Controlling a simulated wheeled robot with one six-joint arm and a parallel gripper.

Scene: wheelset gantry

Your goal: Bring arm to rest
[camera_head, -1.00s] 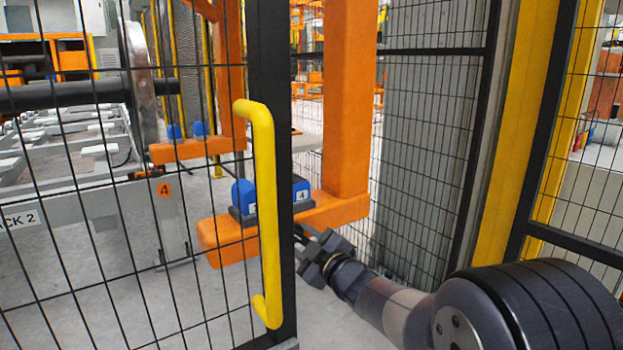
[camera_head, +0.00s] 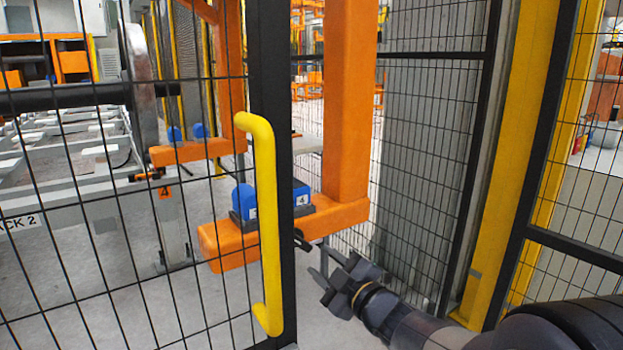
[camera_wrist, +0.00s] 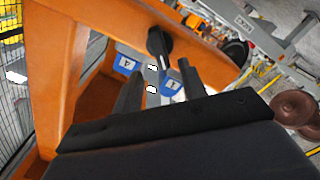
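My gripper (camera_head: 322,262) is dark grey, at the end of my arm in the lower right of the head view. Its fingers point up and left, just right of the gate's black post and below the orange bracket. In the wrist view the two fingers of my gripper (camera_wrist: 160,88) stand apart with nothing held between them. Beyond them show the orange beam (camera_wrist: 130,18) and blue blocks (camera_wrist: 175,92) with number labels.
A mesh gate with a yellow handle (camera_head: 265,220) and black post (camera_head: 284,150) stands close on the left. The orange bracket (camera_head: 340,213) carries blue blocks (camera_head: 290,197). A yellow post (camera_head: 520,170) and mesh panels stand right. Grey floor shows below.

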